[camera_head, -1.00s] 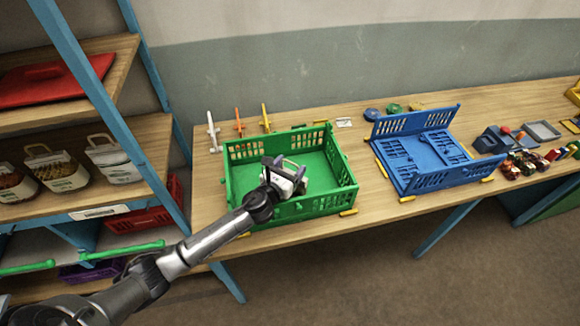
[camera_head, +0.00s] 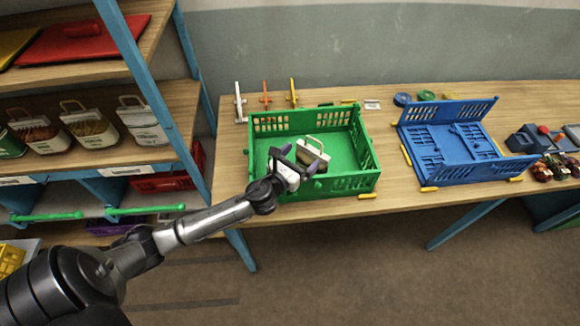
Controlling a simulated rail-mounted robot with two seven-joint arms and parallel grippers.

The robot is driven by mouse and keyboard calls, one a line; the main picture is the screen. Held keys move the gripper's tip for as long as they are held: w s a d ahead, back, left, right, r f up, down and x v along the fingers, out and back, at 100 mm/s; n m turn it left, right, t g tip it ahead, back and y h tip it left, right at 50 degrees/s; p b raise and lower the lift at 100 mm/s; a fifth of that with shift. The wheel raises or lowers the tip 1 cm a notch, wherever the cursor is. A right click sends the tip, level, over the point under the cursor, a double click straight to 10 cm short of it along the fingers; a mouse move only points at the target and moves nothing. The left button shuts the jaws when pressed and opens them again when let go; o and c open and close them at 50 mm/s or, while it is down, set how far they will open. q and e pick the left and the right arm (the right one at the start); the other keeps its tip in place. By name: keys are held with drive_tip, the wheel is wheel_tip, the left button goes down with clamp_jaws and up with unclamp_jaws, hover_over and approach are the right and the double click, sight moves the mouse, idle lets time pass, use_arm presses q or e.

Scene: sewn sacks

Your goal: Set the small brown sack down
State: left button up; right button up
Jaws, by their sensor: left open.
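The small brown sack (camera_head: 314,154), with a pale top and a white loop handle, stands inside the green crate (camera_head: 339,183) near the middle of its floor. My left gripper (camera_head: 299,159) is open, reaching over the crate's near left side. Its dark fingers are just to the left and front of the sack and partly overlap it in the view. I cannot tell whether a finger still touches the sack. My right gripper is not in view.
A blue crate (camera_head: 470,178) with its far wall raised stands to the right on the wooden table (camera_head: 235,190). A blue-framed shelf with several sacks (camera_head: 92,124) stands at the left. Small tools (camera_head: 266,95) stand behind the green crate.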

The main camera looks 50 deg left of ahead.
use_arm(q)
drive_tip(key=shift+s+d, duration=0.2)
drive_tip(key=shift+s, duration=1.1)
drive_tip(key=shift+s+d, duration=0.15)
drive_tip(key=shift+s, duration=1.1)
